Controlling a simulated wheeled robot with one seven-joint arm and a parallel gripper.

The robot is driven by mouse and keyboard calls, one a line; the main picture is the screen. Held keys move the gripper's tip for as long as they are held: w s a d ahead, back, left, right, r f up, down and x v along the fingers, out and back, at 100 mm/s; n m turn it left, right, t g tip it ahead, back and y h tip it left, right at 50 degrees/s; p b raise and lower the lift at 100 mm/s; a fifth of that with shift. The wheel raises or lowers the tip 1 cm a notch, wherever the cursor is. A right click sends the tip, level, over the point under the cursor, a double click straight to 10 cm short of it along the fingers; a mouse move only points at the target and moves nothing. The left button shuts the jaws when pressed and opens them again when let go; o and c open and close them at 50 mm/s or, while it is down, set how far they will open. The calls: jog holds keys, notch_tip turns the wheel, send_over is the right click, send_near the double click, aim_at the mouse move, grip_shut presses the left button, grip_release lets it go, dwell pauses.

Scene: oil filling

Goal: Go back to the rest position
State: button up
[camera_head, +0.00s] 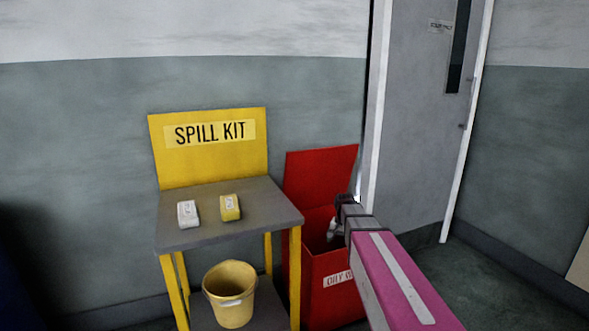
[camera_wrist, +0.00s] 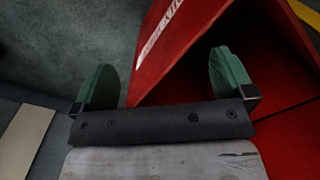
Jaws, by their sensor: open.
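My gripper (camera_wrist: 165,80) shows in the wrist view with its two green fingers wide apart and nothing between them. It is over the front edge of the red oily-waste bin (camera_wrist: 180,50). In the head view my pink arm reaches up from the lower right, and its end is at the open red bin (camera_head: 335,290). The fingertips are mostly hidden there. The bin's red lid (camera_head: 315,175) stands raised at the back. What lies inside the bin is too dark to tell.
A spill kit stand (camera_head: 180,237) with a yellow sign is left of the bin. A white pack (camera_head: 187,214) and a yellow pack (camera_head: 230,208) lie on its top. A yellow bucket (camera_head: 231,300) is on the lower shelf. A grey door (camera_head: 415,130) is behind; floor at right is clear.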

jog(key=s+f+n, duration=0.2)
jog(key=s+f, duration=0.1)
jog(key=s, duration=0.6)
jog(key=s+f+n, duration=0.3)
jog(key=s, duration=0.7)
jog(key=shift+f, duration=0.3)
jog(key=shift+c, duration=0.3)
